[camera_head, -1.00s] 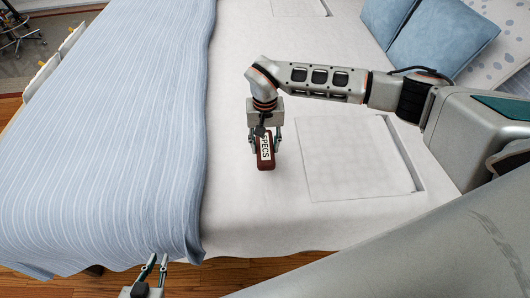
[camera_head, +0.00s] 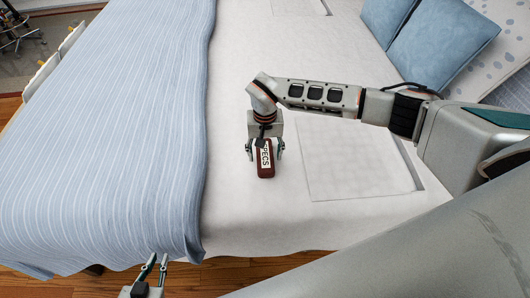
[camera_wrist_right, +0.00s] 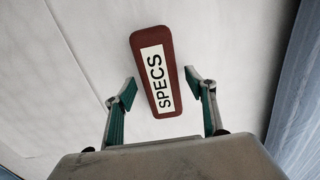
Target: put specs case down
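The specs case (camera_head: 265,170) is dark red with a white label reading SPECS. It lies on the white bed sheet, right of the striped blanket. My right gripper (camera_head: 265,151) is over its far end in the head view. In the right wrist view the case (camera_wrist_right: 166,117) lies between the spread fingers of the right gripper (camera_wrist_right: 160,92), with a gap on each side. My left gripper (camera_head: 153,267) is open and empty at the bottom of the head view, beyond the bed's front edge.
The bed (camera_head: 250,225) has clear white sheet around the case. A flat square panel (camera_head: 355,172) lies to the right. The blue striped blanket (camera_head: 110,130) covers the left part. Blue pillows (camera_head: 430,40) are at the upper right.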

